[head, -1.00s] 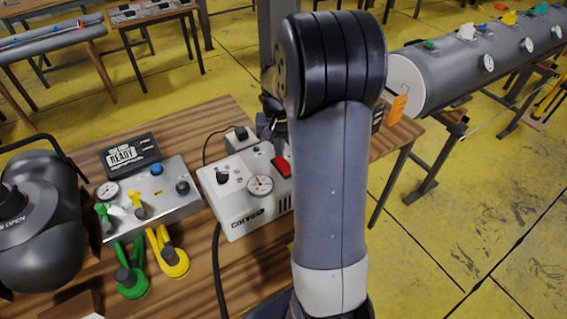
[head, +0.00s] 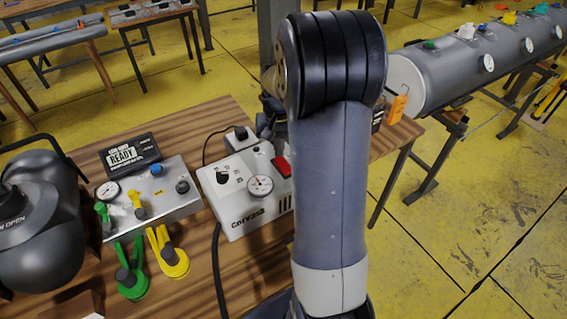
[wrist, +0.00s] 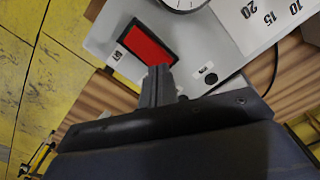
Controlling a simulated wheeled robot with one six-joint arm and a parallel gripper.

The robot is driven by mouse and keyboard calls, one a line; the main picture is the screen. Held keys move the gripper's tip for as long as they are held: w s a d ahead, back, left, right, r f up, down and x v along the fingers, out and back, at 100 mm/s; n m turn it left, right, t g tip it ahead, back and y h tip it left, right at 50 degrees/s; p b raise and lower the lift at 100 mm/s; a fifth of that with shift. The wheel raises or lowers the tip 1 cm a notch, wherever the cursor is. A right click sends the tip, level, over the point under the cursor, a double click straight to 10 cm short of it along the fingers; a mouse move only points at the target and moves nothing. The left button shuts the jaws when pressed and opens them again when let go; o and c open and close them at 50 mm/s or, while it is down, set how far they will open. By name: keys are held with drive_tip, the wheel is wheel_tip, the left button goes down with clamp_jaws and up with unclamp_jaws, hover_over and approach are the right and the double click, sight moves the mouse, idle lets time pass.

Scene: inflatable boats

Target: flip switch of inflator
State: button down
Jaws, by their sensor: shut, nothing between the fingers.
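The inflator (head: 245,190) is a pale grey box on the wooden table, with a round gauge, a black knob and a red rocker switch (head: 282,166) at its right side. In the wrist view the red switch (wrist: 146,47) sits in a black frame. My gripper (wrist: 158,72) is shut and empty, with its fingertips at the lower right edge of the switch. I cannot tell whether they touch it. In the head view my arm hides the gripper and part of the inflator's right side.
A grey control box (head: 148,200) with yellow and green valves and a display reading READY stands left of the inflator. A dark tank (head: 40,220) is at the far left. An orange tag (head: 398,106) is near the table's right end. A grey tube (head: 455,75) stands beyond.

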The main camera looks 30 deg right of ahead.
sight(280, 159)
drive_tip(key=shift+f+b, duration=0.7)
drive_tip(key=shift+f, duration=0.45)
idle(0.4)
drive_tip(key=shift+r+p, duration=2.85)
drive_tip(key=shift+r, duration=0.75)
drive_tip(key=shift+f, duration=0.15)
wheel_tip(280, 159, down, 7)
drive_tip(key=b, duration=0.6)
drive_tip(key=shift+r, duration=0.2)
